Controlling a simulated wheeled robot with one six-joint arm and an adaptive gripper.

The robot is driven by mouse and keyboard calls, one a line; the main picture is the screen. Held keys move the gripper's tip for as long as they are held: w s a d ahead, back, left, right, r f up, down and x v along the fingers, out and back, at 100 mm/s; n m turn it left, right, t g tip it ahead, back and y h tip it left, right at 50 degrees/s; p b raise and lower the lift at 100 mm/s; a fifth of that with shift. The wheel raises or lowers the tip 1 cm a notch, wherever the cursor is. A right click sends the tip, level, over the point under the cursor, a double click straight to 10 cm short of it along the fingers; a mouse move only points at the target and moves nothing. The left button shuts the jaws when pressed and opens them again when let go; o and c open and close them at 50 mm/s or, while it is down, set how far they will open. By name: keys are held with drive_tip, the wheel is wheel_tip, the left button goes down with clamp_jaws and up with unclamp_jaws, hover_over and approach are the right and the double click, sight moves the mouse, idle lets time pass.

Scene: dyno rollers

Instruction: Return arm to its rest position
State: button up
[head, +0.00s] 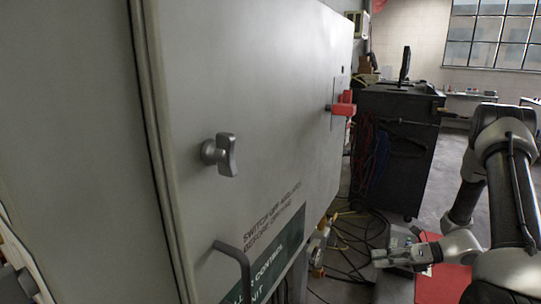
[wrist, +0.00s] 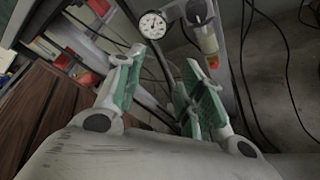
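My gripper (head: 381,257) is low at the right of the head view, beside the control cabinet and pointing left. In the wrist view its two green-padded fingers (wrist: 165,62) stand apart with a clear gap. Nothing is held between them. My arm comes down to it from the right edge of the head view, bent at the elbow.
A large pale cabinet (head: 270,85) fills the left and middle, with a grey knob (head: 220,155) and a red switch (head: 343,106). A dark tool cart (head: 400,155) stands behind. Cables (head: 350,240) lie on the floor. A round gauge (wrist: 153,25) is beyond my fingers.

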drive_tip(key=s+d+r+n+g+h, duration=0.25)
drive_tip(key=s+r+n+h, duration=0.25)
drive_tip(key=s+r+n, duration=0.4)
drive_tip(key=s+d+r+n+g+h, duration=0.1)
drive_tip(key=s+r+n+g+h, duration=0.25)
drive_tip(key=s+r+n, duration=0.6)
drive_tip(key=s+a+r+n+t+h, duration=0.1)
drive_tip(key=s+r+n+t+h, duration=0.1)
drive_tip(key=r+n, duration=0.3)
drive_tip(key=s+r+n+t+h, duration=0.1)
drive_tip(key=r+n+t+h, duration=0.2)
drive_tip(key=r, duration=0.6)
drive_tip(key=n+t, duration=0.2)
drive_tip(key=n, duration=0.1)
drive_tip(key=shift+s+a+r+h, duration=0.25)
drive_tip(key=shift+s+a+h, duration=0.1)
